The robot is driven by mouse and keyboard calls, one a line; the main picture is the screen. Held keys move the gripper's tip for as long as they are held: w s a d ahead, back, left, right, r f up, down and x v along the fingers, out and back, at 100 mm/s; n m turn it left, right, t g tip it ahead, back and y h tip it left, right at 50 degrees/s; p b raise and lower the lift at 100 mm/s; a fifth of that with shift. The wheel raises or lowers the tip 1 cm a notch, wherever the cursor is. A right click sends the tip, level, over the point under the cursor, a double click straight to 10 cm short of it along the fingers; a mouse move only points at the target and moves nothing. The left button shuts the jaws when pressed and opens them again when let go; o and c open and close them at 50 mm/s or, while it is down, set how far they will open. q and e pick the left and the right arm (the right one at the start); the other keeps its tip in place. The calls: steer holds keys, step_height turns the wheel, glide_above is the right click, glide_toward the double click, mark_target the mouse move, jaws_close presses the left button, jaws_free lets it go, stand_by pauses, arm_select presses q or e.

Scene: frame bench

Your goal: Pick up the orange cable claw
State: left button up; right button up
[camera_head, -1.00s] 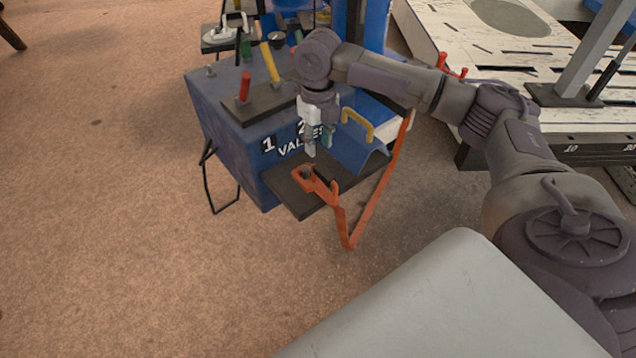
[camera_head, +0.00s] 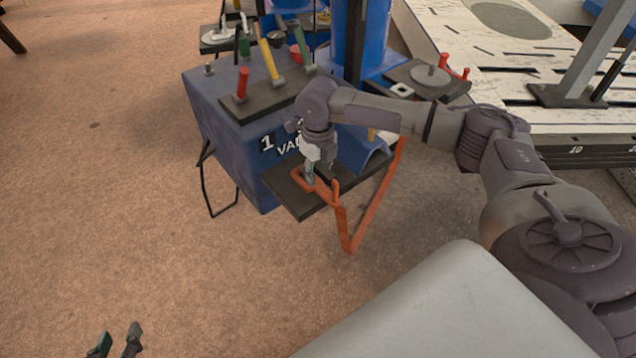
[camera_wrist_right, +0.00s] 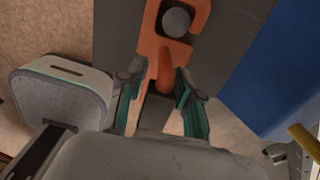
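The orange cable claw (camera_head: 301,181) lies on a dark shelf (camera_head: 297,205) on the front of the blue box, and an orange strap hangs from it. In the right wrist view the claw (camera_wrist_right: 150,42) is hooked around a grey round peg (camera_wrist_right: 176,21). My right gripper (camera_head: 318,182) is down at the claw and hides part of it. In the wrist view its fingers (camera_wrist_right: 160,84) are spread, one on each side of the claw's narrow stem; a firm grip does not show. My left gripper (camera_head: 116,342) shows only its two parted fingertips at the bottom left.
The blue box (camera_head: 232,145) carries red, yellow and green handles on top. A blue wedge-shaped block (camera_head: 365,160) and a yellow handle stand close to the right gripper. A white slotted table (camera_head: 490,50) is at the right. The floor at left is clear.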

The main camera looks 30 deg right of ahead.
mark_target(320, 163)
arm_select(q)
steer(key=shift+w+d+r+t, duration=0.1)
steer(key=shift+w+r+t, duration=0.2)
arm_select(e)
steer(key=shift+f, duration=0.25)
jaws_close()
arm_select(q)
steer(key=shift+s, duration=0.1)
arm_select(e)
steer(key=shift+r, duration=0.2)
steer(key=shift+r, duration=0.2)
steer(key=r, duration=0.1)
steer(key=r+p, duration=0.2)
steer(key=r, duration=0.1)
steer(key=shift+d, duration=0.25)
arm_select(q)
steer(key=s+a+f+g+y+p, duration=0.2)
steer(key=s+a+f+g, duration=0.2)
steer(key=s+g, duration=0.4)
steer(key=s, duration=0.4)
steer(key=shift+f+p, duration=0.15)
steer(key=shift+p, duration=0.2)
arm_select(e)
steer(key=s+d+r, duration=0.4)
steer(key=d+r, duration=0.2)
steer(key=d, duration=0.4)
steer(key=shift+d+r, duration=0.15)
steer(key=shift+d, duration=0.05)
